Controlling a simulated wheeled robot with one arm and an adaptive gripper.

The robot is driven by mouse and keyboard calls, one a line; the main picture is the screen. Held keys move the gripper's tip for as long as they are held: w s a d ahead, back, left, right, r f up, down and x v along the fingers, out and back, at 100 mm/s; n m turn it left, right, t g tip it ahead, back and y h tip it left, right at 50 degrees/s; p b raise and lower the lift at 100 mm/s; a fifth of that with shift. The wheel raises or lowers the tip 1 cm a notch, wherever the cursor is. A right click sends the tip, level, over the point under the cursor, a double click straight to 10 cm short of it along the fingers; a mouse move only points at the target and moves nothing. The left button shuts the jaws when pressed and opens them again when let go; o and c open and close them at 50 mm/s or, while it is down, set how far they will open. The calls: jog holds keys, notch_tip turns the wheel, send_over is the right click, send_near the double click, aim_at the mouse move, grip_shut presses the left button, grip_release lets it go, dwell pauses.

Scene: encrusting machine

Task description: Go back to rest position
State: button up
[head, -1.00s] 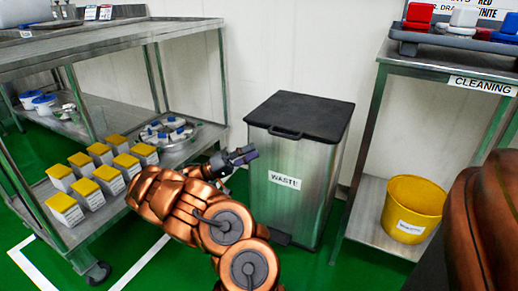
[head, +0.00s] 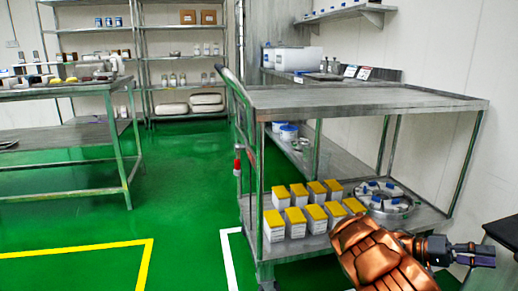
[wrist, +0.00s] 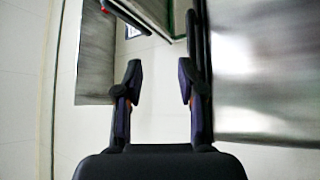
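My gripper (head: 482,254) is at the lower right of the head view, on the end of my copper-coloured arm, in front of the cart's right end. In the wrist view my gripper (wrist: 158,80) has its two dark fingers apart with nothing between them. It is open and empty. It touches nothing that I can see. A steel surface (wrist: 265,80) fills the right side of the wrist view.
A steel cart (head: 360,100) stands close on the right. Its lower shelf holds several yellow-lidded boxes (head: 296,222) and a round tray (head: 388,215). A dark bin lid (head: 505,232) shows at the right edge. Green floor (head: 180,215) is clear at centre-left.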

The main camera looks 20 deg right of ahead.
jog(key=s+a+r+n+t+y+p, duration=0.1)
jog(key=s+a+r+t+y+p, duration=0.1)
jog(key=a+r+p, duration=0.55)
jog(key=s+a+r+n+t+y+p, duration=0.1)
jog(key=s+a+r+t+p, duration=0.3)
jog(key=r, duration=0.6)
jog(key=a+r+n+g+y+p, duration=0.15)
jog(key=a+r+p, duration=0.25)
jog(key=r+p, duration=0.45)
jog(key=a+r+n+t+y+p, duration=0.2)
jog(key=a+r+n+t+p, duration=0.2)
jog(key=a+p, duration=0.4)
jog(key=s+a+r+n+t+y+p, duration=0.1)
jog(key=a+r+n+t+y+p, duration=0.2)
jog(key=a, duration=1.1)
jog(key=s+a+r+n+t+y+p, duration=0.1)
jog(key=a+r+n+t+y+p, duration=0.1)
jog(key=a+r+n+t+p, duration=0.3)
jog(key=a+r+p, duration=0.3)
jog(key=a+p, duration=0.3)
jog(key=p, duration=0.3)
jog(key=shift+s+a+r, duration=0.15)
jog(key=shift+a+r, duration=0.05)
jog(key=shift+r, duration=0.1)
jog(key=shift+d+y, duration=0.2)
jog(key=shift+y, duration=0.05)
